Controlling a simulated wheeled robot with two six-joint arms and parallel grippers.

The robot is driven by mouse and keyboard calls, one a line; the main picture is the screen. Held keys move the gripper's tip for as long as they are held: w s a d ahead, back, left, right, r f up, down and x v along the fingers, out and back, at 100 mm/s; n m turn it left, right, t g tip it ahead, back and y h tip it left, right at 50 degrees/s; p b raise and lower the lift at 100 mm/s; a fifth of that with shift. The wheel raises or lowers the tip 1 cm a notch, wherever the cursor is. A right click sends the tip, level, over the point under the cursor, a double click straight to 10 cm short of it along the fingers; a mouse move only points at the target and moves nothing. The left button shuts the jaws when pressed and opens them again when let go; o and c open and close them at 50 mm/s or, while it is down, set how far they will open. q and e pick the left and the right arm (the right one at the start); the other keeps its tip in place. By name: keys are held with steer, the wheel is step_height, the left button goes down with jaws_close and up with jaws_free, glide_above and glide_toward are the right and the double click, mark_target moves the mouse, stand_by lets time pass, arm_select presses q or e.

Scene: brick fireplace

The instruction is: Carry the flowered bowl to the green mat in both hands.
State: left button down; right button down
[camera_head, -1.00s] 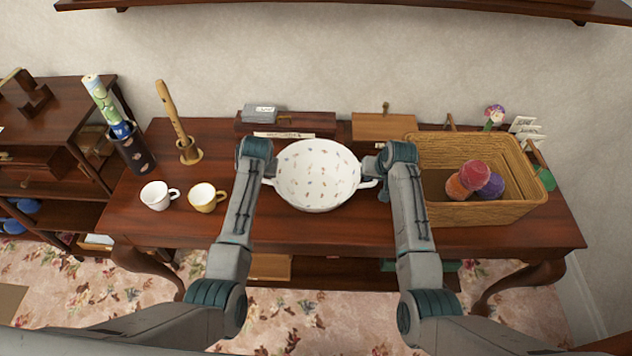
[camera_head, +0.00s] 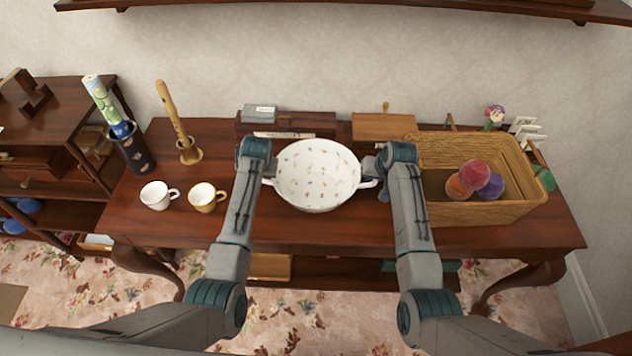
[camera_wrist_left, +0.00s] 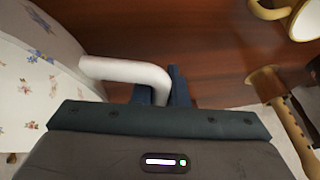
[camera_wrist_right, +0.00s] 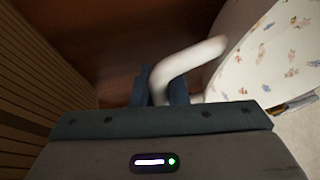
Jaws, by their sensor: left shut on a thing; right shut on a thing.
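The flowered bowl (camera_head: 318,175) is white with small coloured flowers and a handle on each side. It is in the middle of the head view, over the wooden table, between my two grippers. My left gripper (camera_head: 262,178) is shut on its left handle, which shows between the fingers in the left wrist view (camera_wrist_left: 140,74). My right gripper (camera_head: 376,180) is shut on its right handle, seen in the right wrist view (camera_wrist_right: 185,62). I cannot tell whether the bowl touches the table. I cannot make out the green mat.
A wicker basket (camera_head: 520,212) with several yarn balls stands close to my right gripper. A flute on a stand (camera_head: 189,154) and boxes (camera_head: 285,124) are behind. The table's front middle (camera_head: 320,235) is clear.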

arm_select(q)
steer(key=shift+w+r, duration=0.1)
steer(key=shift+r, duration=0.1)
arm_select(e)
steer(key=shift+w+r, duration=0.15)
steer(key=shift+r, duration=0.1)
